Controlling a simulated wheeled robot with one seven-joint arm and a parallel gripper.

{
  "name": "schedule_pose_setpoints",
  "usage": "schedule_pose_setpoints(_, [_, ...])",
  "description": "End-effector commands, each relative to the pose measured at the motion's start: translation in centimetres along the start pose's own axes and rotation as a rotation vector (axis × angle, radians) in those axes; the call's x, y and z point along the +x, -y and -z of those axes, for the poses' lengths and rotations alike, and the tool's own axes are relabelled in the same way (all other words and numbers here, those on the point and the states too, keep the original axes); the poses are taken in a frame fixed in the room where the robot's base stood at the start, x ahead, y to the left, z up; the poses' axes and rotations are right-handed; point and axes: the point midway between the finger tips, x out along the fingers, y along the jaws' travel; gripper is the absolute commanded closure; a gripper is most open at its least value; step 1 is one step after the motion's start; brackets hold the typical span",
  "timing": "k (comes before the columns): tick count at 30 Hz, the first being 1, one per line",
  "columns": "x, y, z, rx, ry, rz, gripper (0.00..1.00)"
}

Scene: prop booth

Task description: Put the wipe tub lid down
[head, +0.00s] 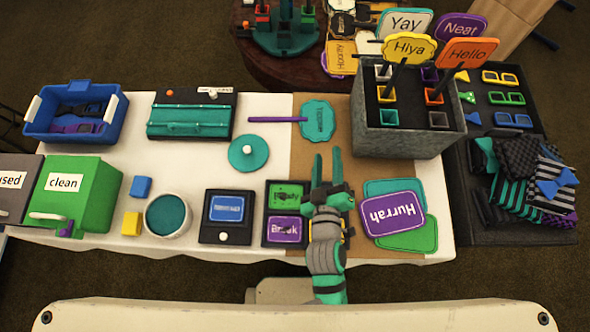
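The wipe tub lid (248,160) is a teal disc with a pale knob. It lies knob up on the white tablecloth, in the middle of the table. The wipe tub (151,228) is a round white tub standing uncovered at the front left, with teal content showing inside. My gripper (327,166) is to the right of the lid, apart from it, over the brown strip of the table. Its two fingers are spread, and nothing shows between them.
A teal paddle sign (318,120) lies behind my gripper. A grey sign holder (400,141) stands to the right. Small sign trays (287,200) sit left of my arm. A teal-lidded case (190,115) lies behind left. White cloth around the lid is clear.

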Motion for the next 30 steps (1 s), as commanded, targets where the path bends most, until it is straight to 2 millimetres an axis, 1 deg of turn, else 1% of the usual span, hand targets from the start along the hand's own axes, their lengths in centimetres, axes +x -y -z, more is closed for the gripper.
schedule_pose_setpoints(1, [-2.1, 1.2, -0.8, 0.040, 0.003, 0.027, 0.63])
schedule_pose_setpoints(5, [-6.8, 3.9, -1.4, 0.177, -0.006, 0.079, 0.63])
schedule_pose_setpoints(6, [-8.4, 4.6, -1.4, 0.225, -0.006, 0.090, 0.63])
schedule_pose_setpoints(8, [-10.6, 5.6, -1.3, 0.300, -0.006, 0.103, 0.63])
schedule_pose_setpoints(9, [-12.1, 6.2, -1.1, 0.351, -0.004, 0.107, 0.63])
schedule_pose_setpoints(12, [-15.3, 7.2, -0.4, 0.478, 0.000, 0.108, 0.63])
schedule_pose_setpoints(15, [-17.7, 7.7, 0.4, 0.581, 0.003, 0.097, 0.63])
schedule_pose_setpoints(18, [-19.2, 8.0, 1.0, 0.652, 0.005, 0.083, 0.63])
schedule_pose_setpoints(21, [-20.0, 8.0, 1.3, 0.690, 0.005, 0.074, 0.63])
schedule_pose_setpoints(30, [-20.1, 8.0, 1.4, 0.699, 0.004, 0.073, 0.63])
